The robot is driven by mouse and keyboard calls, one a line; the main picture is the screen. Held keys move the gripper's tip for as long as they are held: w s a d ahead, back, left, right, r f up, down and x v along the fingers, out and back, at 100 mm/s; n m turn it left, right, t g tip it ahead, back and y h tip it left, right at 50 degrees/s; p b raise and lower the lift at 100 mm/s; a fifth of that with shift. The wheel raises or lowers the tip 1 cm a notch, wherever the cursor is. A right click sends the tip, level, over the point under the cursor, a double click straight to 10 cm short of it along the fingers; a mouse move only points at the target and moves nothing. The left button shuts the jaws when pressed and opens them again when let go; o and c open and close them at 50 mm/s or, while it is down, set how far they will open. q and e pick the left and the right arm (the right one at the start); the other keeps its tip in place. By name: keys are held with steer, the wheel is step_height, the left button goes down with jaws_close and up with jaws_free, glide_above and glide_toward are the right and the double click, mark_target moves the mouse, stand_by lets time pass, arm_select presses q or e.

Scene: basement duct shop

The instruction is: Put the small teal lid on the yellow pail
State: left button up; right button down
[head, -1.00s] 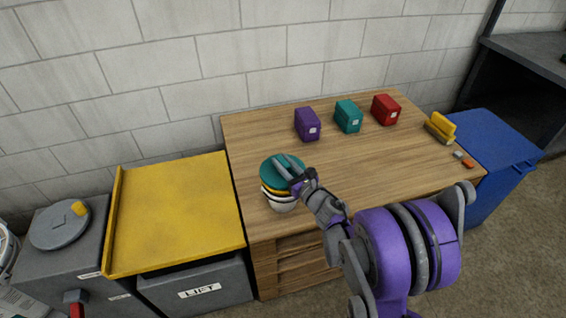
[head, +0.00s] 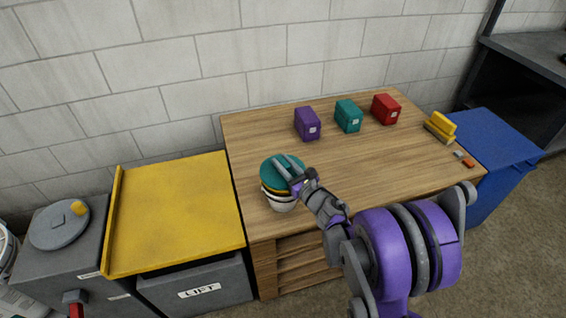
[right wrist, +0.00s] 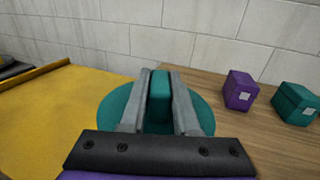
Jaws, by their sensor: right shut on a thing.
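The small teal lid (head: 270,172) sits at the top of a stack of bowl-like or pail-like things at the table's front left. It also shows in the right wrist view (right wrist: 112,112), with its upright teal grip (right wrist: 160,98) between my fingers. My right gripper (head: 284,168) is shut on that grip. Under the lid a yellow band, probably the yellow pail (head: 268,189), shows above a white container (head: 283,205). Whether the lid touches the yellow rim cannot be told. My left gripper is not in view.
Purple (head: 307,124), teal (head: 348,116) and red (head: 385,109) boxes stand along the back of the wooden table (head: 350,170). Yellow blocks (head: 441,125) lie at its right end by a blue bin (head: 500,150). A yellow-topped lift bench (head: 180,215) adjoins on the left.

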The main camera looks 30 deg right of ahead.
steer(key=shift+f, duration=0.5)
steer(key=c, duration=0.9)
jaws_free()
steer(key=shift+s+d+b, duration=0.2)
steer(key=shift+s+b, duration=0.1)
steer(key=shift+s, duration=2.45)
steer(key=shift+s+d+b, duration=0.15)
steer(key=shift+s+b, duration=0.15)
steer(key=shift+s, duration=2.45)
